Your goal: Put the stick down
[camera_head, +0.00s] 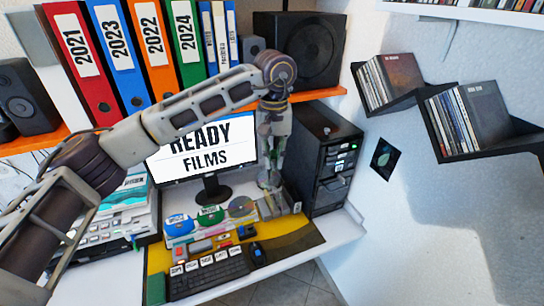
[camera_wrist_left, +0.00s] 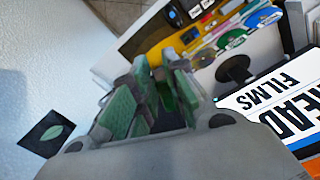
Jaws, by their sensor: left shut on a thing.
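My left gripper (camera_head: 270,187) hangs above the right part of the desk, in front of the black computer tower and right of the discs. In the left wrist view its green-padded fingers (camera_wrist_left: 155,85) are closed together on something small. I take this to be the stick, but the fingers hide most of it and its shape and colour cannot be made out. My right gripper is in neither view.
A yellow-and-dark mat (camera_head: 300,241) bears a keyboard (camera_head: 208,276), a mouse (camera_head: 258,254) and several small coloured items. A blue disc (camera_head: 179,225) and others stand behind. A monitor (camera_head: 205,150) and computer tower (camera_head: 318,155) are close to my arm.

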